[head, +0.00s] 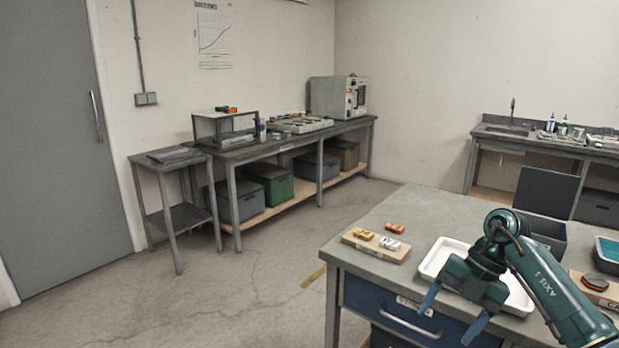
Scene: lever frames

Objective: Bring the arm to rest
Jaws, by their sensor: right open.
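My right arm (548,286) comes in from the lower right, a dark green arm with lettering on it. Its gripper (452,322) points down and to the left over the near edge of the grey table (435,210). The two blue fingers are spread apart with nothing between them. The gripper and wrist hide part of a white tray (431,266) on the table. My left gripper is not in view.
A wooden block (362,245) with small yellow and white pieces sits near the table's left corner, a small red piece (395,228) behind it. A dark open bin (545,232) stands behind the arm. A blue drawer (390,308) is below the tabletop.

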